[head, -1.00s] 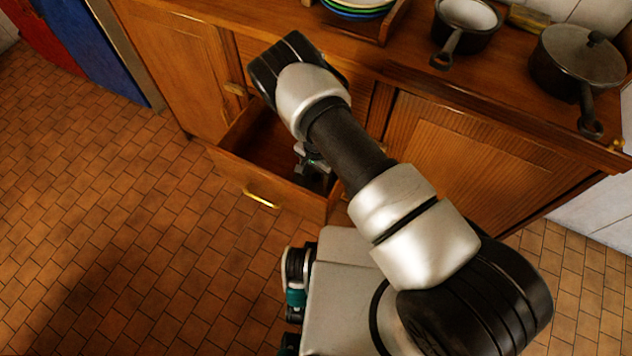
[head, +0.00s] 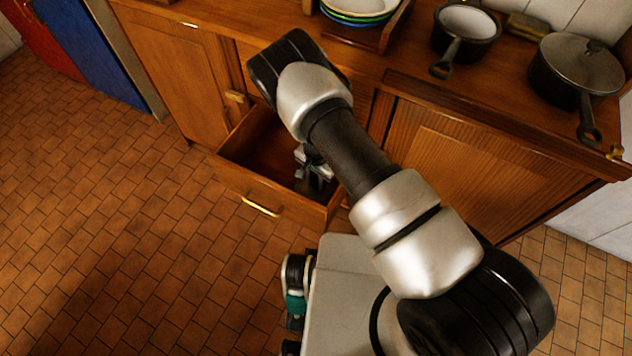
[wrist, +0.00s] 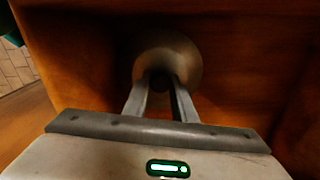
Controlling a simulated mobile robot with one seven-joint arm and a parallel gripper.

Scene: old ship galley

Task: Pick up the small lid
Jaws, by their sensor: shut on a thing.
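The small lid (wrist: 168,52) is a round, dull metal disc in the upper middle of the wrist view. My gripper (wrist: 161,88) is shut on a dark knob at the near side of the lid. The lid is inside the open wooden drawer (wrist: 235,40), whose boards surround it; I cannot tell whether it touches the drawer floor. In the head view my gripper (head: 312,178) reaches down into the drawer (head: 235,182), and my arm hides much of it. I cannot make out the lid there.
The counter holds a small pan (head: 466,24), a larger lidded pot (head: 577,70) and stacked plates (head: 358,12) in a wooden rack. The drawer has a brass handle (head: 261,207) in front. Tiled floor (head: 110,220) lies clear on the left.

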